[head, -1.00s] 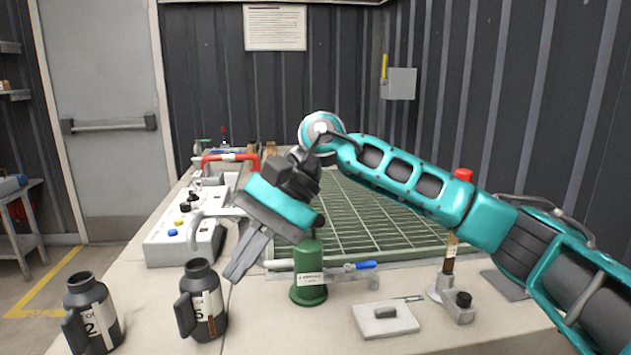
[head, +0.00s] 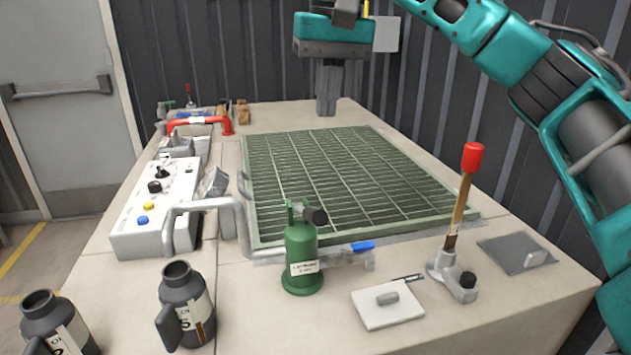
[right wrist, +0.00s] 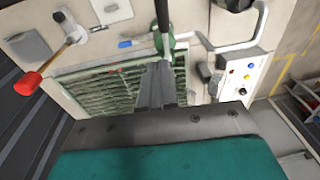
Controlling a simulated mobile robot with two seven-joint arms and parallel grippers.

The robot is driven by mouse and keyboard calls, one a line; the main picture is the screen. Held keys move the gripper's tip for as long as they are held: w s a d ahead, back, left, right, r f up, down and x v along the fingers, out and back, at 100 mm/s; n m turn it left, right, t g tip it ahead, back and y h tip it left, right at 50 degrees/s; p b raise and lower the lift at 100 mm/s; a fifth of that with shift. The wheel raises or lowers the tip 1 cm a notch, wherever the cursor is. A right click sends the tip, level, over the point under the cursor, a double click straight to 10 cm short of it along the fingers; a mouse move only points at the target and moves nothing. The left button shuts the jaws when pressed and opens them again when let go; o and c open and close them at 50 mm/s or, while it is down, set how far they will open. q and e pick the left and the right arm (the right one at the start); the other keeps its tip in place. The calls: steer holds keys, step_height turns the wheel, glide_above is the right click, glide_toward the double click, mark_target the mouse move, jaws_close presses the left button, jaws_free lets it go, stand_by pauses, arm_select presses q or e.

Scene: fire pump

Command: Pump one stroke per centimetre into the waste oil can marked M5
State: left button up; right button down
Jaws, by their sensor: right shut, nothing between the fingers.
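A dark grey can (head: 187,312) with a white label, on which a 5 shows in part, stands upright at the front left of the bench. A second dark can (head: 58,328) stands further left, cut by the lower edge. A lever (head: 458,213) with a red knob stands on a metal base (head: 452,278) at the right. It also shows in the right wrist view (right wrist: 72,40). A green labelled vessel (head: 302,262) stands before the grating, with a blue-handled valve (head: 358,248) beside it. My right gripper (head: 326,108) is shut and empty, raised over the bench's far part. My left gripper is out of view.
A green grating (head: 340,180) fills the bench's middle. A grey bent spout pipe (head: 210,205) and a white control box (head: 155,205) are on the left, a red pipe (head: 205,122) behind. A white plate (head: 385,308) and a grey plate (head: 515,255) lie at front.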

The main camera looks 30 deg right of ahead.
glide_above(307, 212)
steer(key=d, duration=0.2)
steer(key=f, duration=1.2)
steer(key=shift+w+d+b, duration=0.2)
steer(key=shift+w+b, duration=0.05)
steer(key=shift+b, duration=0.15)
steer(key=shift+s+a+f, duration=0.25)
steer(key=shift+s+f, duration=0.1)
steer(key=shift+f, duration=0.4)
